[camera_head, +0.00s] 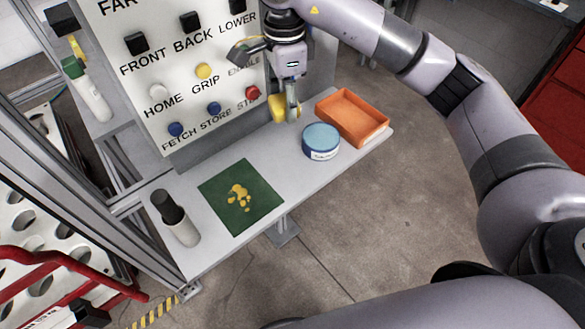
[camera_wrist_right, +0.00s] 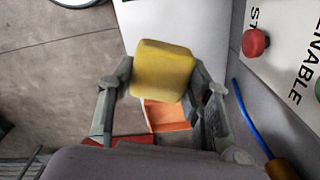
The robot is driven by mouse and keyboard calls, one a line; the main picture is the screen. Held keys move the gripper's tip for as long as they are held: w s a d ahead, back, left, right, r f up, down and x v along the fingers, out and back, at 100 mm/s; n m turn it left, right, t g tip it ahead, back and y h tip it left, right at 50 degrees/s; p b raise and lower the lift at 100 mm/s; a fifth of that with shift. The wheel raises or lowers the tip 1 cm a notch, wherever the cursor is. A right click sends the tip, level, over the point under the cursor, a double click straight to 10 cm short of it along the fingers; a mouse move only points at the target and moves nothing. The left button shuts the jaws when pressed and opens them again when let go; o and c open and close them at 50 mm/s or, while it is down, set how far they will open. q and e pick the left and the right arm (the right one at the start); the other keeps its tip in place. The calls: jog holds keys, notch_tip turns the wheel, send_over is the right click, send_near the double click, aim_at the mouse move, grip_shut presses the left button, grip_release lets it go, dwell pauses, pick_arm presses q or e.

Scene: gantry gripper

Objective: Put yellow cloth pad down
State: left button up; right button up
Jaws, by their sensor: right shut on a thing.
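My right gripper (camera_head: 287,107) is in the head view above the grey shelf (camera_head: 200,243), in front of the button panel. It is shut on the yellow cloth pad (camera_head: 277,108). In the right wrist view the pad (camera_wrist_right: 163,70) sits between the two fingers of the gripper (camera_wrist_right: 163,85) and looks like a rounded yellow block. I cannot tell whether the pad touches the shelf. My left gripper does not show in either view.
On the shelf, an orange tray (camera_head: 352,112) and a round blue-lidded tin (camera_head: 321,140) stand right of the gripper. A green mat (camera_head: 262,191) with yellow bits lies left of centre. A black-capped bottle (camera_head: 182,228) stands at the left end. The panel (camera_head: 165,103) carries several buttons.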

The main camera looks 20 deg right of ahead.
jog(key=p, duration=0.3)
send_over(287, 169)
notch_tip(287, 169, down, 15)
jog(key=shift+r, duration=0.1)
notch_tip(287, 169, down, 4)
jog(key=shift+f+p, duration=0.25)
jog(key=shift+p, duration=0.4)
jog(key=shift+f, duration=0.25)
jog(key=shift+f, duration=0.1)
jog(key=shift+f+b, duration=0.15)
jog(key=shift+b, duration=0.15)
jog(key=o, duration=1)
